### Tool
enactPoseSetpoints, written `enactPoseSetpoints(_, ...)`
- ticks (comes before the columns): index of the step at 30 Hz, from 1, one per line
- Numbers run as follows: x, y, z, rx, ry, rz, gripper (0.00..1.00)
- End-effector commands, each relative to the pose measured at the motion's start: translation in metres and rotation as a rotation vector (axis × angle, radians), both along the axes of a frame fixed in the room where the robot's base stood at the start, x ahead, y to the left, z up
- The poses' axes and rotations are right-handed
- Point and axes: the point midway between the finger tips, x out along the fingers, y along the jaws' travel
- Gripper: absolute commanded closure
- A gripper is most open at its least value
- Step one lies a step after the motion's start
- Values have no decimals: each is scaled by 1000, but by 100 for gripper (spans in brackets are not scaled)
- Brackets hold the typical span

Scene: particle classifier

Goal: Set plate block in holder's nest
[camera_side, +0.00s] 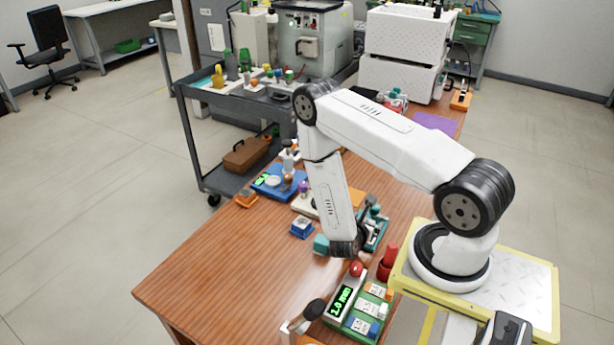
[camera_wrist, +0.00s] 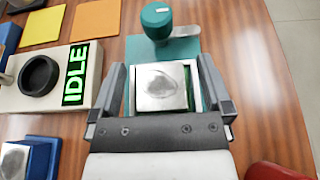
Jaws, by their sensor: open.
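A plate block (camera_wrist: 160,88) with a square silver top and a dark grey smudge shows between my fingers in the wrist view. A thin green edge shows at its right side. My gripper (camera_wrist: 162,66) is open, with one finger on each side of the block and small gaps to it. A teal holder (camera_wrist: 186,48) with a round green knob (camera_wrist: 156,20) lies just beyond and around the block. I cannot tell how deep the block sits in it. In the side view, my gripper (camera_side: 345,247) is low over the table and hides most of this spot.
A beige device (camera_wrist: 62,85) with a black ring and an "IDLE" display stands at left. A blue block (camera_wrist: 38,160) with a silver top is at lower left. A red object (camera_wrist: 276,171) is at lower right. The table's front left (camera_side: 225,270) is clear.

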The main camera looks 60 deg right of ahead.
Motion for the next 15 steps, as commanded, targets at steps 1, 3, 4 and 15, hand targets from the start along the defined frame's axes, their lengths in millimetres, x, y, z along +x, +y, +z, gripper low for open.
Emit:
enactPoseSetpoints(1, 1, 3, 1, 0, 0, 3, 0)
enactPoseSetpoints(3, 1, 7, 3, 0, -1, 4, 0)
enactPoseSetpoints(4, 2, 9, 4, 0, -1, 4, 0)
enactPoseSetpoints(15, 1, 40, 17, 0, -1, 4, 0)
